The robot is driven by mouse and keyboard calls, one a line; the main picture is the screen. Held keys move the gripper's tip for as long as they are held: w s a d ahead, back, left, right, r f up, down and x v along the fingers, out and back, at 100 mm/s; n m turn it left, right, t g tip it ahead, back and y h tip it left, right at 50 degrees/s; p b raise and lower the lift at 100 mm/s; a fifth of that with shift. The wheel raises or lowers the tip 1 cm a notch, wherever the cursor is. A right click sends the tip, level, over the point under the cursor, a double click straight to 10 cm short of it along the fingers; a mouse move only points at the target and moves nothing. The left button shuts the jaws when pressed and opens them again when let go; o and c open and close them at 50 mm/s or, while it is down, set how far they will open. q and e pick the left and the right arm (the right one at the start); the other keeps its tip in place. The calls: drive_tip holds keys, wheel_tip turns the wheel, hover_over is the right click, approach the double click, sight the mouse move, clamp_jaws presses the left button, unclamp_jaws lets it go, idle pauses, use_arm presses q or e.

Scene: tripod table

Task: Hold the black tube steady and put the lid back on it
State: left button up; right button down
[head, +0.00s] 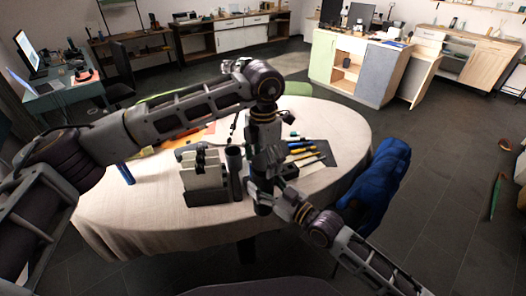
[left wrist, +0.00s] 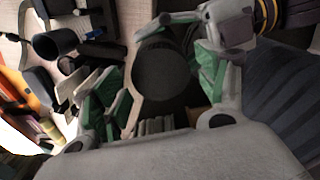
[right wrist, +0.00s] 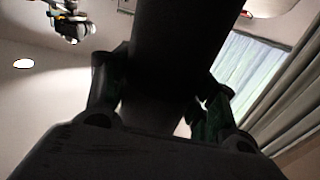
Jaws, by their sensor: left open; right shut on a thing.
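The black tube (right wrist: 185,50) is a wide dark cylinder between the fingers of my right gripper (right wrist: 160,100), which is shut on it. In the head view my right gripper (head: 274,193) comes in from the lower right, with the tube (head: 263,207) upright at the table's front. My left gripper (head: 266,162) points down from above it. In the left wrist view its fingers (left wrist: 150,90) stand open on both sides of a round dark top (left wrist: 165,75). I cannot tell whether this top is the lid or the tube's mouth. No separate lid is clearly visible.
A dark rack (head: 206,196) with pale upright panels stands just left of my grippers, with another dark cylinder (head: 235,165) beside it. Several yellow-handled tools (head: 302,150) lie behind right. A blue bottle (head: 125,173) stands at left. A blue chair (head: 380,175) is at right.

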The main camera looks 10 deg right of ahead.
use_arm(q)
drive_tip(key=shift+f, duration=0.45)
drive_tip(key=shift+c, duration=0.5)
drive_tip(key=c, duration=1)
drive_tip(key=o, duration=1.2)
drive_tip(key=shift+r, duration=0.15)
drive_tip(key=shift+r, duration=5.85)
